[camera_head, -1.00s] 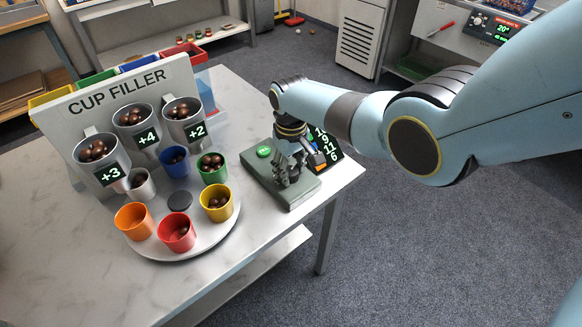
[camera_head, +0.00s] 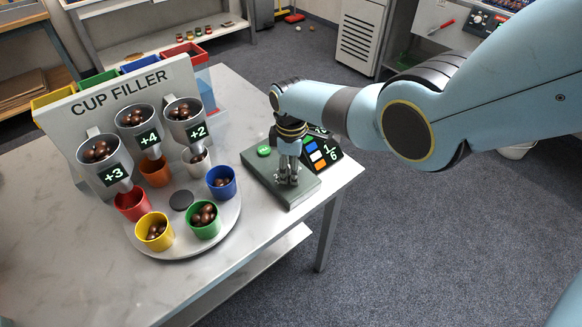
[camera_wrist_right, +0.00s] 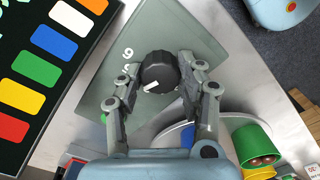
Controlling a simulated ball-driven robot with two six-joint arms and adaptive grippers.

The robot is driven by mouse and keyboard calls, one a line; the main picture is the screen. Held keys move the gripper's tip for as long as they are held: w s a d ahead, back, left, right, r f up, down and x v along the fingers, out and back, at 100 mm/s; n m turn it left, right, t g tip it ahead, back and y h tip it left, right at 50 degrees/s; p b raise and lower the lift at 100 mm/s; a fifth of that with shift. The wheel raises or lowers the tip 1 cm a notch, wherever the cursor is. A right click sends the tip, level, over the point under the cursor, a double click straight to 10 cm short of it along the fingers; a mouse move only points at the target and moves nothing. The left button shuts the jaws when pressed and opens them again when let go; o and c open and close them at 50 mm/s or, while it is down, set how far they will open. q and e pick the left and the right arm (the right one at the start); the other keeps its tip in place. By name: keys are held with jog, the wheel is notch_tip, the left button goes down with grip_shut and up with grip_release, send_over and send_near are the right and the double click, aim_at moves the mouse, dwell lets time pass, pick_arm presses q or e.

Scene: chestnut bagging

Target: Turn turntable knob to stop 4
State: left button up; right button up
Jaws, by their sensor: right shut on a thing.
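The black knob (camera_wrist_right: 158,72) sits on a grey-green control box (camera_head: 262,178), which also shows in the right wrist view (camera_wrist_right: 190,40). Its white pointer mark is toward the lower left; printed digits beside it are partly hidden. My right gripper (camera_wrist_right: 160,80) points down with a finger on each side of the knob, shut on it; in the head view the gripper (camera_head: 289,178) covers the knob. My left gripper is out of view.
The cup filler board (camera_head: 120,93) stands behind the turntable, with chutes marked +3, +4 and +2. A green button (camera_head: 264,151) is on the box. A black display (camera_head: 327,152) with coloured squares stands beside it. The table's front left is clear.

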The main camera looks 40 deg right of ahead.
jog(key=shift+n, duration=0.4)
jog(key=o, duration=1.2)
jog(key=shift+c, duration=0.2)
notch_tip(320, 180, up, 12)
jog(key=shift+s+f, duration=0.1)
